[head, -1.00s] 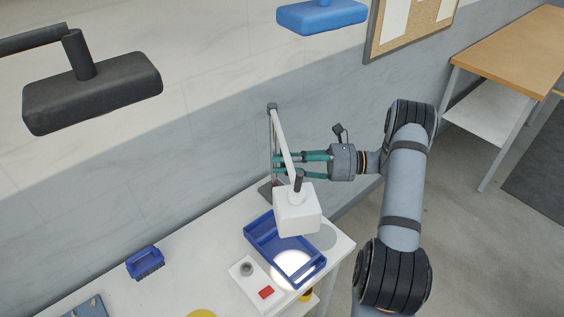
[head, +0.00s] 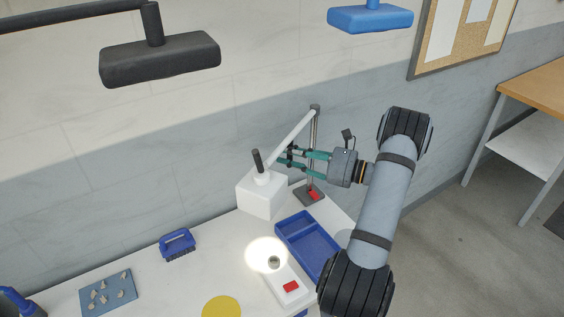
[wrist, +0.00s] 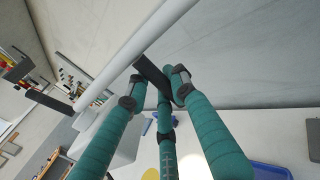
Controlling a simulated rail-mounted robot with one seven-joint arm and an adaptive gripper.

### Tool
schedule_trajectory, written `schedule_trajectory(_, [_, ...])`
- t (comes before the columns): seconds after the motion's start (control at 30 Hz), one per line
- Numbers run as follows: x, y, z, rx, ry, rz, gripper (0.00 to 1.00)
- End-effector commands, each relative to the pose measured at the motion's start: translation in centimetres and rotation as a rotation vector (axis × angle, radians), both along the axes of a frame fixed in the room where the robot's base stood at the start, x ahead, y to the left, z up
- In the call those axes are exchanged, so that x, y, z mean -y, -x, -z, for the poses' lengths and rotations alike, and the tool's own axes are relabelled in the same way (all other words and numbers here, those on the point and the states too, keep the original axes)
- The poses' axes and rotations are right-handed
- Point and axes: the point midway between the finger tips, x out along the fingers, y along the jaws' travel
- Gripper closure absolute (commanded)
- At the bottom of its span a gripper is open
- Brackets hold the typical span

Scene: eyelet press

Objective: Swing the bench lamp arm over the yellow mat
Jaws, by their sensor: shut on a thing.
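The bench lamp has a grey post (head: 314,150), a white arm (head: 292,134) and a white box-shaped head (head: 262,196) with a dark stub on top. In the wrist view the white arm (wrist: 140,38) runs diagonally past my fingers. My gripper (head: 287,156) is shut on a dark handle (wrist: 150,72) that joins the lamp arm. The round yellow mat (head: 221,308) lies on the white table at the picture's bottom edge, partly cut off. The lamp's light pool (head: 264,250) falls behind and right of the mat, touching the control box.
A blue tray (head: 307,240) lies right of the white control box (head: 291,289) with its red button. A blue brush-like item (head: 178,243) and a blue-grey plate (head: 109,292) with small pieces are at left. Black (head: 160,60) and blue (head: 370,19) overhead fixtures hang above.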

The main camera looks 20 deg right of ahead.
Motion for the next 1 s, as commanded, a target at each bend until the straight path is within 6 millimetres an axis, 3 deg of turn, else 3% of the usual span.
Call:
schedule_trajectory(0.57, [-0.19, -0.54, -0.05, 0.000, 0.001, 0.003, 1.00])
schedule_trajectory(0.6, [-0.19, -0.54, -0.05, 0.000, 0.001, 0.003, 0.77])
schedule_trajectory(0.87, [-0.16, -0.52, -0.02, -0.001, 0.001, 0.003, 0.62])
schedule_trajectory(1.0, [-0.15, -0.51, -0.01, -0.001, 0.001, 0.004, 0.61])
